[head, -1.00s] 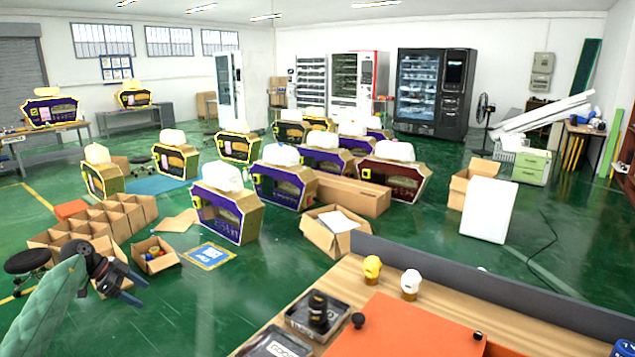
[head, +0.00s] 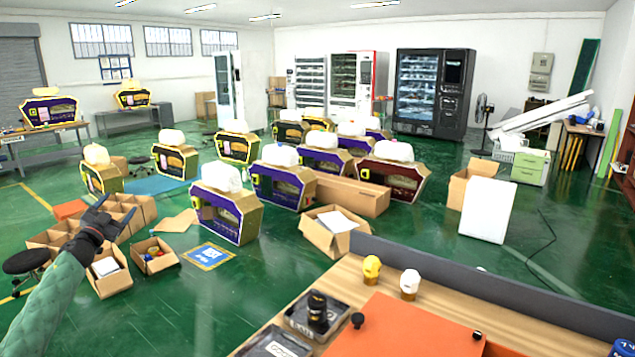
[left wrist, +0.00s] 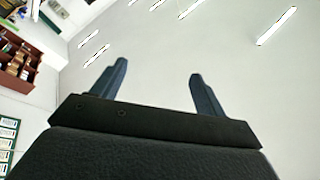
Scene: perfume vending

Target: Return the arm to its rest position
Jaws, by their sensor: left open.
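My left gripper (head: 107,210) is at the left of the head view, raised over the floor area, with its fingers pointing up and away. It is open, and nothing is between its fingers. In the left wrist view its two fingers (left wrist: 155,85) stand apart against the white ceiling. My left arm comes in from the lower left corner with a green sleeve. My right gripper is in neither view.
A wooden table (head: 349,269) with an orange panel (head: 405,330) stands at the lower right. On it are a yellow figure (head: 371,268), a white figure (head: 410,284) and black trays (head: 296,316). Cardboard boxes (head: 112,282) and purple-and-gold machines (head: 228,217) stand on the green floor.

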